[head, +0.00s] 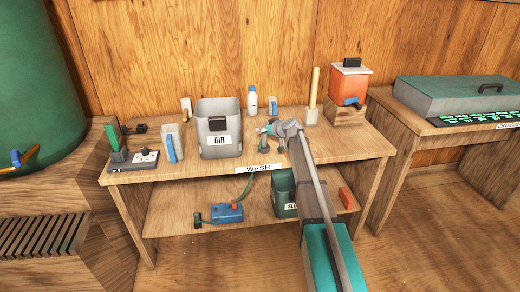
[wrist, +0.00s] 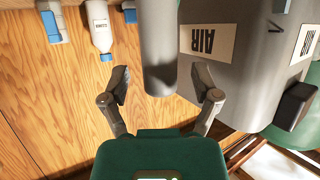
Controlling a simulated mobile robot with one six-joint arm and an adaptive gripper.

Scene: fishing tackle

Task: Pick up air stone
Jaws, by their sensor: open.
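A plain grey cylinder, which appears to be the air stone (wrist: 158,45), shows large at the top middle of the wrist view, where the scene is upside down. Its dark rounded end lies between my two fingertips in the picture, with a gap on each side. My gripper (wrist: 164,88) is open and empty, and I cannot tell how deep the cylinder is between the fingers. In the head view my gripper (head: 266,130) is over the wash bench, right of the AIR bin, and I cannot make out the air stone clearly there.
The grey AIR bin (head: 219,146) stands close left of my gripper; it also shows in the wrist view (wrist: 235,75). A white bottle (head: 252,101) and a blue-fronted item (head: 272,106) stand behind. An orange container (head: 350,85) is at the right. The bench (head: 340,142) front is mostly clear.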

